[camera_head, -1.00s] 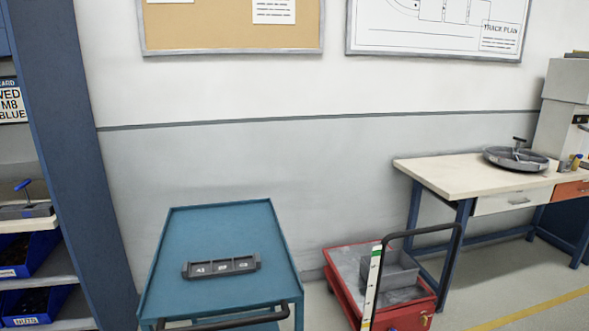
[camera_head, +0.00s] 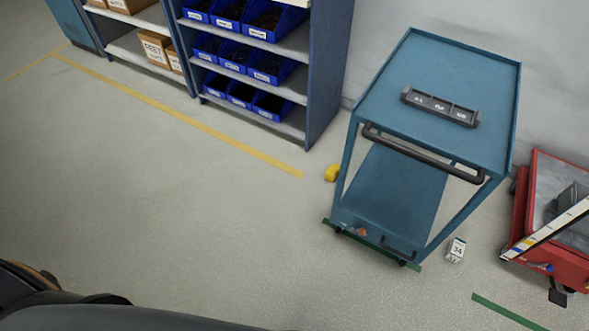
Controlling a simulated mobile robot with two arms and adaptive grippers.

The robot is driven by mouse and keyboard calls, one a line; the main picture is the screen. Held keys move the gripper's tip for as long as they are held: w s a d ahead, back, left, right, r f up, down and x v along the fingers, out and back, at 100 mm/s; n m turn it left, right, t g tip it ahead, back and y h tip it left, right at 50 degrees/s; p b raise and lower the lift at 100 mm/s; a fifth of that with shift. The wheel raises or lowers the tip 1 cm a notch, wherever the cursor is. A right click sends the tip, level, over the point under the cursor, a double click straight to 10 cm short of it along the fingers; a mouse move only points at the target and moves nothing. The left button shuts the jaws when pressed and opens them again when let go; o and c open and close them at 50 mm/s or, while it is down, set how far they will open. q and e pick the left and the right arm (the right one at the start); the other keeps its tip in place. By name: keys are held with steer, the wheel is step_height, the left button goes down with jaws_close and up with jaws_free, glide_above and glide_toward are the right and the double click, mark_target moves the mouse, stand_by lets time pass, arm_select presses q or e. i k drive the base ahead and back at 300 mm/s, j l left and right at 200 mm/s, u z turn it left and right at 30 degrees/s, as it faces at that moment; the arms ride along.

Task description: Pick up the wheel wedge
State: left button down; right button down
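A small yellow block, which looks like the wheel wedge (camera_head: 332,173), lies on the floor just left of the blue cart (camera_head: 393,77), near its left leg. It is small in view, and I cannot tell whether it touches the cart. Neither of my grippers shows; only dark parts of my own body fill the lower left corner.
A black tray (camera_head: 440,106) sits on the cart's top. A shelf with blue bins (camera_head: 240,60) stands behind on the left. A red cart (camera_head: 555,225) is at the right. A small labelled item (camera_head: 456,250) lies on the floor between the carts. The floor at left is clear.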

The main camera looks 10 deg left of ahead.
mark_target(333, 172)
steer(key=i+j+z, duration=0.1)
steer(key=z, duration=0.85)
steer(key=i+j+z, duration=0.2)
steer(key=j+z, duration=0.25)
steer(key=j, duration=0.45)
steer(key=i+j+z, duration=0.1)
steer(key=j+z, duration=0.4)
steer(key=j, duration=0.45)
steer(key=k+j+z, duration=0.1)
steer(key=j+z, duration=0.35)
steer(key=j, duration=0.5)
